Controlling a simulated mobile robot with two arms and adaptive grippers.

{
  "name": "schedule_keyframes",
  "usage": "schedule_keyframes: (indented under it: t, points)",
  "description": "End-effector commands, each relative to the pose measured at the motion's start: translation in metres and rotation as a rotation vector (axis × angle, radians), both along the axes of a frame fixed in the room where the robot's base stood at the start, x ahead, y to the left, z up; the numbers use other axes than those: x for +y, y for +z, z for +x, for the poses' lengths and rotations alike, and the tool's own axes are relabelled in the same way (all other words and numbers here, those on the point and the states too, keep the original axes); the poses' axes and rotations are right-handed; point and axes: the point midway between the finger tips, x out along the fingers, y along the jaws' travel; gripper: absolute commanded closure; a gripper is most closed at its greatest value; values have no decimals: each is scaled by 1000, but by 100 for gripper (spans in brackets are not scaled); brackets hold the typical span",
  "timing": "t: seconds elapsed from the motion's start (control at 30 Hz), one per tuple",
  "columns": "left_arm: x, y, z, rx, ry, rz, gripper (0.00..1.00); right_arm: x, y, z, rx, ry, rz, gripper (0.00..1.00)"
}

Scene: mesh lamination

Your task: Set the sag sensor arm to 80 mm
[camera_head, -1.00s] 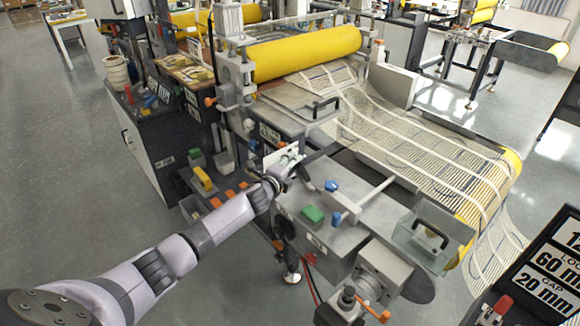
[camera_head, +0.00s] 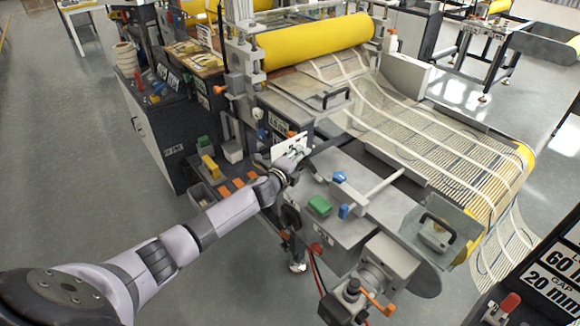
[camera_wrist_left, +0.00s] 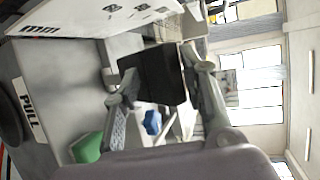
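My left gripper (camera_head: 295,158) is at the white scale plate (camera_head: 286,147) on the near side of the machine. In the left wrist view its two fingers (camera_wrist_left: 165,95) stand apart, with a black block (camera_wrist_left: 155,72) between or just beyond them. The block looks like the end of the sag sensor arm. I cannot tell whether both fingers press on it. The white plate, marked "mm", shows at the upper left of the wrist view (camera_wrist_left: 85,15). Its numbers cannot be read, and neither can the arm's setting. My right gripper is not in view.
A green block (camera_head: 319,206) and blue knobs (camera_head: 343,211) stand on the grey housing just right of the gripper. The yellow roller (camera_head: 318,42) and mesh web (camera_head: 440,140) lie beyond. Open floor lies left.

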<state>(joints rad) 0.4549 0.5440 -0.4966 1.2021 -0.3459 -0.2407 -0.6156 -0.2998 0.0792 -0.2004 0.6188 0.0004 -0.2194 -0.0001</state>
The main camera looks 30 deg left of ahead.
Motion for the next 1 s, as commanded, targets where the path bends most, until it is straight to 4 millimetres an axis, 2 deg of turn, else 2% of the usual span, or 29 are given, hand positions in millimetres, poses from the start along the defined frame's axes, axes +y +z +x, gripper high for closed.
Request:
schedule_keyframes:
  t: [0.5,0.7,1.0]
  points:
    - [-3,25,-89,-6,-6,0,64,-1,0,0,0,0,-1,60]
    - [-3,30,-104,-9,-5,-2,64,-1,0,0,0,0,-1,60]
    - [-3,31,-105,-10,-5,-2,64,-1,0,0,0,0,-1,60]
